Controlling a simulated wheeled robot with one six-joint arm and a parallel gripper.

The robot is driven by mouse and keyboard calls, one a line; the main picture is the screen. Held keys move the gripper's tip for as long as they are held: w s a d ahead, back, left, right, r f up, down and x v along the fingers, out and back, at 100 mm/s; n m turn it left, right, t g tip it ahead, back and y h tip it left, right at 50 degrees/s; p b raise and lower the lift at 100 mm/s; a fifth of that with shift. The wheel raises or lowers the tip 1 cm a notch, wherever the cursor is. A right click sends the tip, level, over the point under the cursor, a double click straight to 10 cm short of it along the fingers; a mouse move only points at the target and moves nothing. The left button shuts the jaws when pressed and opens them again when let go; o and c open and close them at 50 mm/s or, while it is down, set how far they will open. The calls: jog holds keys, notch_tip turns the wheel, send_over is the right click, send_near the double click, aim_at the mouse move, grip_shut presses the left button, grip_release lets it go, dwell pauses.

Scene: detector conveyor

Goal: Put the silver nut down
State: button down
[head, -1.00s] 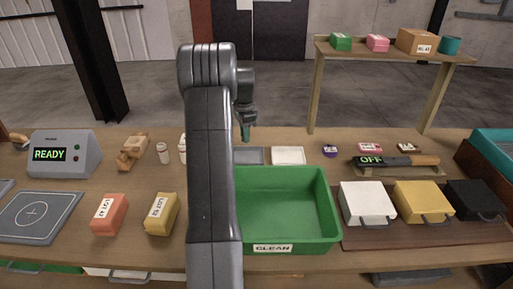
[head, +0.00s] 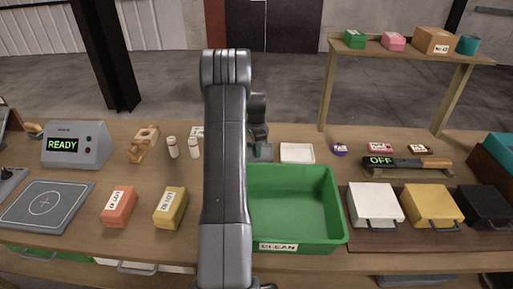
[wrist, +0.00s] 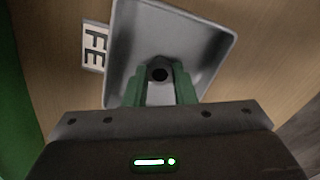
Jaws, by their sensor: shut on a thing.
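My gripper (wrist: 159,76) has its two green fingers closed on the silver nut (wrist: 160,94), whose dark hole shows between the fingertips in the wrist view. Behind the nut is a shallow grey metal tray (wrist: 207,36). I cannot tell whether the nut touches the tray floor. In the head view my gripper (head: 259,147) is low at the grey tray (head: 267,154), behind the green bin; my arm hides part of the tray, and the nut cannot be made out there.
A label reading FE (wrist: 95,46) lies beside the tray. A white tray (head: 297,153) stands just to its right. The green CLEAN bin (head: 335,215) is in front. White bottles (head: 194,149) stand to the left.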

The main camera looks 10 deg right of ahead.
jog(key=shift+f, duration=0.15)
jog(key=c, duration=1.2)
grip_release()
notch_tip(320, 180, up, 12)
jog(key=b, duration=0.1)
jog(key=shift+r+b, duration=0.25)
jog(key=shift+b, duration=0.05)
